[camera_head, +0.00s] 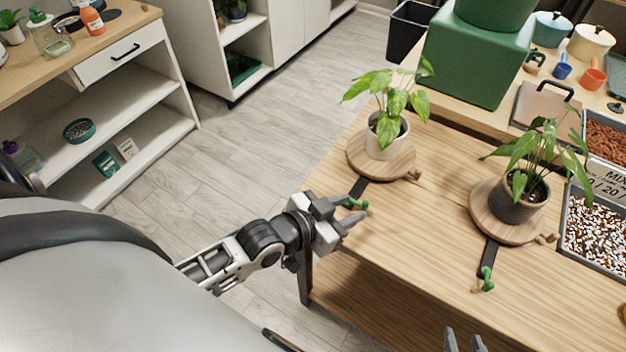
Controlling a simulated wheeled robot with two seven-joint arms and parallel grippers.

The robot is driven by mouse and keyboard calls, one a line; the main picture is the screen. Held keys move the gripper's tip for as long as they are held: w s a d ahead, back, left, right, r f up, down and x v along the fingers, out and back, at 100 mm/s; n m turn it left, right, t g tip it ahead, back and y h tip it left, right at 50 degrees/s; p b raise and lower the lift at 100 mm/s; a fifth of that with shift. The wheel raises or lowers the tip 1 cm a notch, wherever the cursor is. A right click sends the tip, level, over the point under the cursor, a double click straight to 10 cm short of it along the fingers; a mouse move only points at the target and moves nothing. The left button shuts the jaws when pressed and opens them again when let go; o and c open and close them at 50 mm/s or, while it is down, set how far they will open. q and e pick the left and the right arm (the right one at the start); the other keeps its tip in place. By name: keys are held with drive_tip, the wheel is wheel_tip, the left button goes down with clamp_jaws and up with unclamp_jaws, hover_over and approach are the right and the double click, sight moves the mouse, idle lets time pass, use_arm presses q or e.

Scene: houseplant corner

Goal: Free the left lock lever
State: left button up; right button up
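The left lock lever (358,187) is a dark bar with a green handle, reaching from under the left round wooden turntable (353,155) toward the table's front-left edge. My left gripper (353,207) is at its handle, fingers apart; the green end shows between the fingertips. I cannot tell whether either finger touches it. The right lock lever (489,258), also dark with a green handle (487,280), juts from the right turntable (490,225). My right gripper (464,342) is at the bottom edge, only its two separated fingertips showing.
A plant in a white pot (387,143) stands on the left turntable, and one in a dark pot (520,207) on the right. A tray of mixed pebbles (597,238) borders the table's right. The wooden tabletop (400,260) is clear at front.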

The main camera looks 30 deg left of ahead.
use_arm(q)
drive_tip(key=v, duration=1)
